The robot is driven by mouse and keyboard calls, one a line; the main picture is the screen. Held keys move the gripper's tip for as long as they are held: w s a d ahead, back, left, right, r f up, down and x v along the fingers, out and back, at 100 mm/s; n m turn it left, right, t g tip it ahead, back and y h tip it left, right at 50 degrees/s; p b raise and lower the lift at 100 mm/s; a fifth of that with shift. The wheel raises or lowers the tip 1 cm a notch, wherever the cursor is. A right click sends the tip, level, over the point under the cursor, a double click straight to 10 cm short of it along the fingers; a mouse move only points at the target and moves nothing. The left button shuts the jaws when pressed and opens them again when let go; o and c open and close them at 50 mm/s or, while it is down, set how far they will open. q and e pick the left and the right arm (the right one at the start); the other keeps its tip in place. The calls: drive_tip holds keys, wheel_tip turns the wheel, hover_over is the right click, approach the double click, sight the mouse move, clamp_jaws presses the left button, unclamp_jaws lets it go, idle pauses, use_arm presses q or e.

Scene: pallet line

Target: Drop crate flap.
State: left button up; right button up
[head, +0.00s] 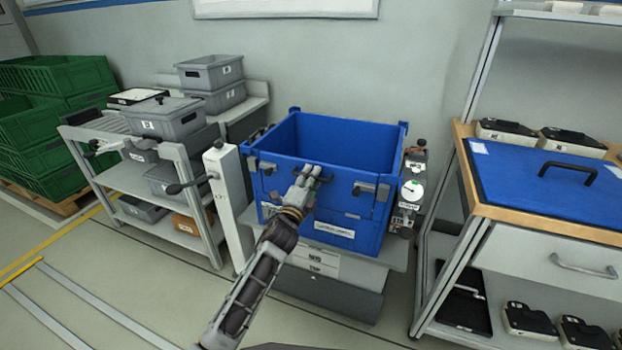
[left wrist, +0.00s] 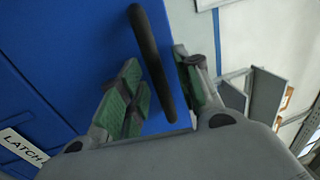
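The blue crate (head: 345,140) stands open-topped on a grey stand. Its front flap (head: 335,190) is up, flush with the front wall. A dark latch piece (head: 267,168) shows at the flap's left and another (head: 366,188) at its right. My left gripper (head: 308,174) is at the middle of the flap. In the left wrist view my left gripper (left wrist: 160,82) is open, with a black bar handle (left wrist: 150,45) between its green-padded fingers; contact is not clear. A label reading LATCH (left wrist: 22,146) is on the blue surface. My right gripper is not in view.
A white post (head: 230,205) stands left of the crate, and a gauge unit (head: 411,190) is at its right. A cart with grey bins (head: 165,118) is at left. A bench with a blue lid (head: 550,185) is at right. Floor is clear at lower left.

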use_arm(q)
clamp_jaws()
idle(0.3)
drive_tip(key=shift+s+f+b, duration=0.1)
drive_tip(key=shift+b, duration=0.2)
